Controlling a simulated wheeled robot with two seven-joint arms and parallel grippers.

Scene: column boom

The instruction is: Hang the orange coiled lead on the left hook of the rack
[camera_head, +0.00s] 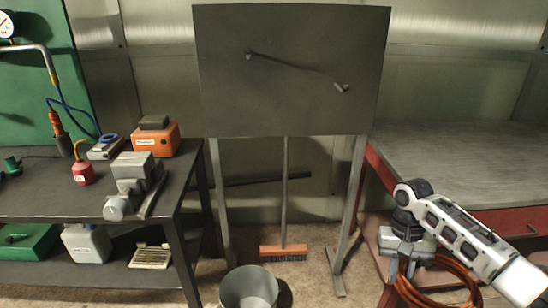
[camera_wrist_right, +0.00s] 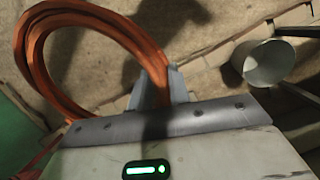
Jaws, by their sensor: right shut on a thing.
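The orange coiled lead (camera_head: 440,292) hangs from my right gripper (camera_head: 402,262) at the lower right of the head view, in front of the red-edged bench. In the right wrist view the lead's loops (camera_wrist_right: 92,12) pass between the fingers (camera_wrist_right: 165,88), which are shut on it. The rack is a dark upright board (camera_head: 290,100) on two grey legs. Its left hook (camera_head: 249,54) is a small peg at the upper left of the board, and its right hook (camera_head: 342,88) sits lower. Both hooks look bare, and the lead is well below and right of them. My left gripper is out of view.
A dark bench (camera_head: 60,203) at left holds an orange box (camera_head: 155,141), a red bottle (camera_head: 83,173) and grey equipment. The red-edged bench (camera_head: 470,165) at right has a clear top.

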